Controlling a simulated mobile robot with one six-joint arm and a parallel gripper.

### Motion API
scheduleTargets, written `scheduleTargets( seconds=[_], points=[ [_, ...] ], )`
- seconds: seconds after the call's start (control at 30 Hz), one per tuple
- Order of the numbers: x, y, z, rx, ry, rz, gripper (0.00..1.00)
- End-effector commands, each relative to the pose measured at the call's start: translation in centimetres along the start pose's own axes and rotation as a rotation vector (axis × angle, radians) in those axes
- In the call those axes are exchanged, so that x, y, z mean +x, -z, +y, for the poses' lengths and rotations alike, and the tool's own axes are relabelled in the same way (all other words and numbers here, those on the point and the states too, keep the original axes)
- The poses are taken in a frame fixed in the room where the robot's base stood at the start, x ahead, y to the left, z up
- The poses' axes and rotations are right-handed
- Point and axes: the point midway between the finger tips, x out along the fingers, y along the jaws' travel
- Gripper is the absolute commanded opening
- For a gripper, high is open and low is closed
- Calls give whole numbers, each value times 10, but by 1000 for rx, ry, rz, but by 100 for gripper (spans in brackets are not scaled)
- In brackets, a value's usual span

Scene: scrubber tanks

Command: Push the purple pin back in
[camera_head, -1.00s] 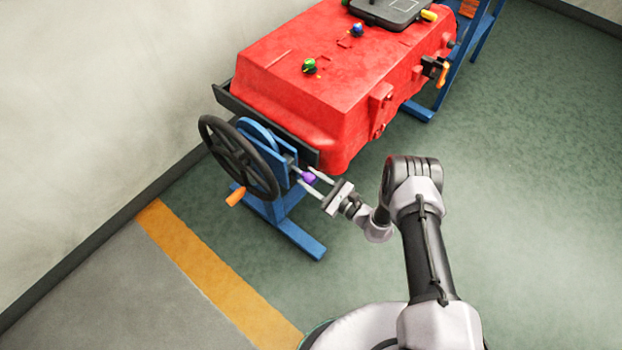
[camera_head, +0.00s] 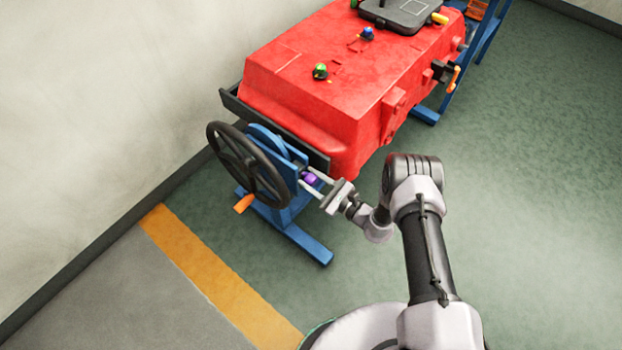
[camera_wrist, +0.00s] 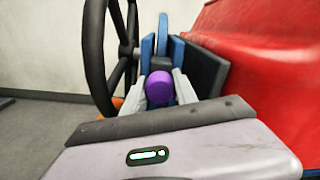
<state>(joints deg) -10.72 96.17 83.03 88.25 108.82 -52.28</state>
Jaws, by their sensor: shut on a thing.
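The purple pin (camera_head: 310,178) shows as a small purple knob at the side of the blue bracket behind the black handwheel (camera_head: 248,165). In the wrist view the purple knob (camera_wrist: 160,90) sits between my two fingers, with a dark part of the mount (camera_wrist: 161,64) just beyond it. My gripper (camera_head: 313,180) is shut on the purple knob, with one finger on each side. The pin's shaft is hidden behind the knob and the bracket, so how deep it sits cannot be told.
The red tank (camera_head: 325,85) stands just behind and right of the bracket. The handwheel has an orange handle (camera_head: 243,204). Green (camera_head: 320,71) and blue (camera_head: 367,33) knobs sit on the tank top. The green floor at right is clear.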

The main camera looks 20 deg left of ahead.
Motion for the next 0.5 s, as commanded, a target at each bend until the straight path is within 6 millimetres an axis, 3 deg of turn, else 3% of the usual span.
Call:
scheduleTargets(
  seconds=[0.03, 0.13, 0.5],
  points=[
    [0, -1, 0, -1, -1, -2, 36],
    [0, -1, 0, -1, -1, -2, 56],
    [0, 0, 0, 0, 0, -1, 56]
  ],
)
